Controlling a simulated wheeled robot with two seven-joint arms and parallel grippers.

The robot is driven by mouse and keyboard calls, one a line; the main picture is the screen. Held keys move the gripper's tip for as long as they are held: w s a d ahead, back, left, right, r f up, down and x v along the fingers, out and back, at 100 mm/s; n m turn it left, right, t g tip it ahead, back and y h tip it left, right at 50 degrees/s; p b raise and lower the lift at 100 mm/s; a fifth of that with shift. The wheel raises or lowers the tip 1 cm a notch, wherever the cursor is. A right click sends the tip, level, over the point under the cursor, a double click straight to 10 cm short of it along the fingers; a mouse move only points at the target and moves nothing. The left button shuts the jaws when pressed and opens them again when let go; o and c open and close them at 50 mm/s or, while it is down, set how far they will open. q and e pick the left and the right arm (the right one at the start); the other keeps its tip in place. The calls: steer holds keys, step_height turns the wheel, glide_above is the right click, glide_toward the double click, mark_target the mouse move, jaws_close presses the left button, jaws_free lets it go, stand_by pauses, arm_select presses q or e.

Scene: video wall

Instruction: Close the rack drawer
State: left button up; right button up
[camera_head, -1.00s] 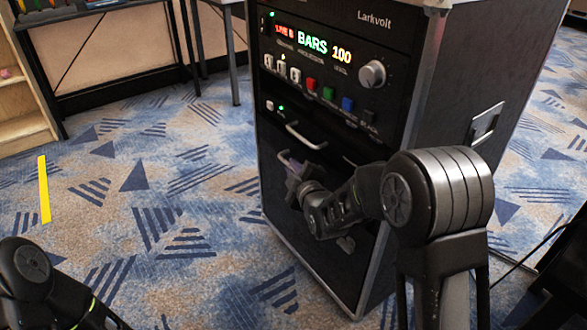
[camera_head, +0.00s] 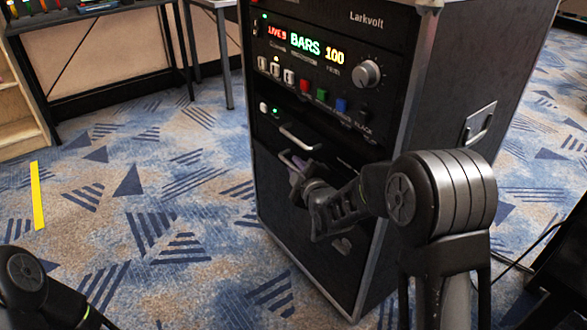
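A black rack case (camera_head: 395,90) with metal edges stands on the carpet at centre right. Whether the drawer stands out from the rack is hard to tell. My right gripper (camera_head: 297,168) is at the lower handle, and my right arm hides much of the front there. The fingers are small and partly hidden, so their opening and any grip on the handle are unclear. My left arm (camera_head: 28,275) shows at lower left; its gripper is out of view.
The control panel above has a lit display (camera_head: 318,46), a knob (camera_head: 367,73) and coloured buttons. A dark table (camera_head: 95,15) stands at the back left beside a wooden shelf (camera_head: 18,110). A yellow strip (camera_head: 37,195) lies on the carpet. The floor left of the rack is clear.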

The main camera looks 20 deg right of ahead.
steer(key=shift+s+r, duration=0.25)
steer(key=shift+s, duration=0.2)
steer(key=p+v, duration=0.1)
steer(key=v, duration=0.2)
steer(key=p+v, duration=0.1)
steer(key=v, duration=0.2)
steer(key=shift+s+f, duration=0.1)
steer(key=shift+s, duration=0.35)
